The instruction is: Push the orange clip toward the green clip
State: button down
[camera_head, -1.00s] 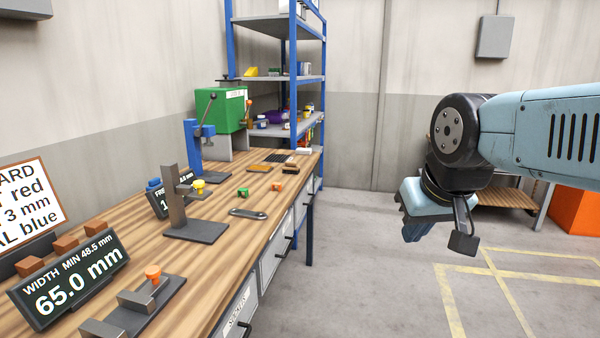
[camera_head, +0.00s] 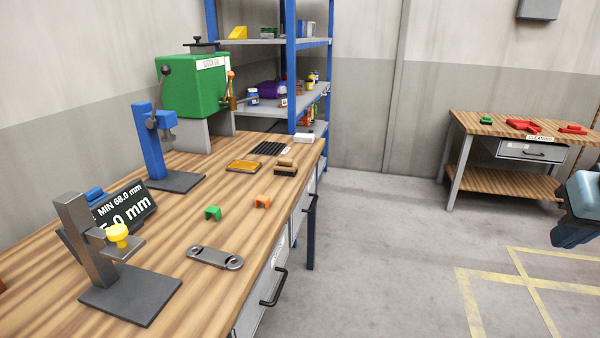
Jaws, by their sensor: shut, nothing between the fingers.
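The orange clip (camera_head: 262,202) stands on the wooden workbench (camera_head: 190,238), near its right edge. The green clip (camera_head: 213,213) stands to its left and slightly nearer, with a gap of bare wood between them. My gripper (camera_head: 571,236) shows partly at the right edge of the view, shut and empty. It is over the floor, well to the right of both clips and touching neither. The rest of my arm is out of view.
A grey metal link (camera_head: 215,258) lies in front of the clips. A grey gauge stand (camera_head: 92,245) and a blue stand (camera_head: 160,150) rise on the left. Behind are an orange tray (camera_head: 244,167) and a brush (camera_head: 286,168). Drawer handles (camera_head: 275,287) jut from the bench side.

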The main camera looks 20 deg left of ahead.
aim_at(261, 198)
jog(key=u, duration=0.25)
jog(key=i, duration=1)
jog(key=u, duration=0.7)
jog(key=i, duration=0.35)
jog(key=u, duration=0.35)
jog(key=k, duration=0.9)
jog(key=u, duration=0.2)
jog(key=i, duration=0.9)
jog(key=z, duration=0.1)
